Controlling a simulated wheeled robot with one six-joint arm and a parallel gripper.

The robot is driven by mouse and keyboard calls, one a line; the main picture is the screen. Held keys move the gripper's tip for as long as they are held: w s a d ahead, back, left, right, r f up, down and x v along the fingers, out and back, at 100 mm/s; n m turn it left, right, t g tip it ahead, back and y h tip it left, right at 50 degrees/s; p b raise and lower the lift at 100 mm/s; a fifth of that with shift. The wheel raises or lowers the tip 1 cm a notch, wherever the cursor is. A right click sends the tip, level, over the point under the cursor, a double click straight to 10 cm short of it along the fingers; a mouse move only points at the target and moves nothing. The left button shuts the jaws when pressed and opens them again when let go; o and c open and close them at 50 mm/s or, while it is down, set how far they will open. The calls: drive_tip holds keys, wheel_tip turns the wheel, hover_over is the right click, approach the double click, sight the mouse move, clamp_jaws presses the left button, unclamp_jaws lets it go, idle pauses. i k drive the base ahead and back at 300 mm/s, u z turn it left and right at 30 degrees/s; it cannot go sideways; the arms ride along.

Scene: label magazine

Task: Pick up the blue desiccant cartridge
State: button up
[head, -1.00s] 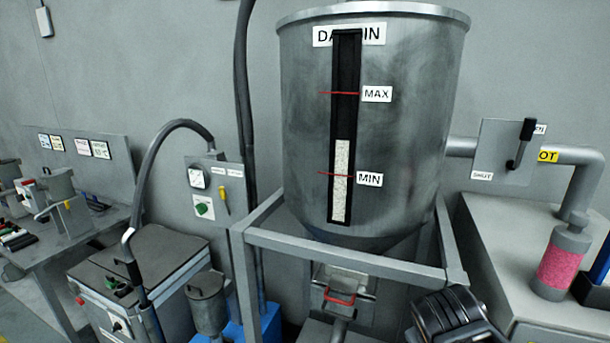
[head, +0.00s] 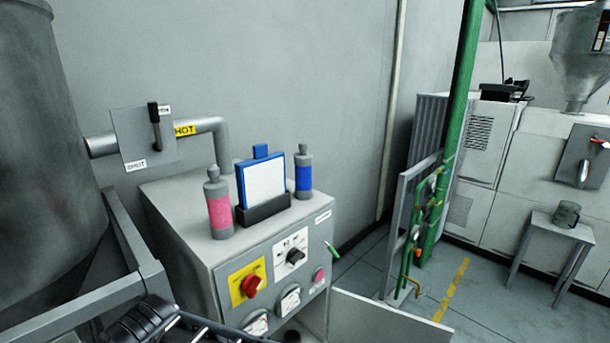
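The blue desiccant cartridge (head: 304,177) stands upright on top of the grey control cabinet (head: 184,196), near its back right. It has a blue middle band, with grey ends and a narrower grey top. A pink cartridge (head: 219,212) of like shape stands nearer the front left of the same top. A dark ribbed part of my arm shows at the bottom left. My gripper's fingers do not show, so its opening is hidden. Nothing touches the blue cartridge that I can see.
A blue-framed white panel (head: 264,181) stands in a dark holder (head: 262,212) between the cartridges. A pipe marked HOT (head: 205,127) runs behind the cabinet. A large hopper (head: 45,150) and its frame stand at left. A green post (head: 462,110) stands right, beyond open floor.

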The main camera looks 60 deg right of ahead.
sight(302, 161)
drive_tip(key=z, duration=2.05)
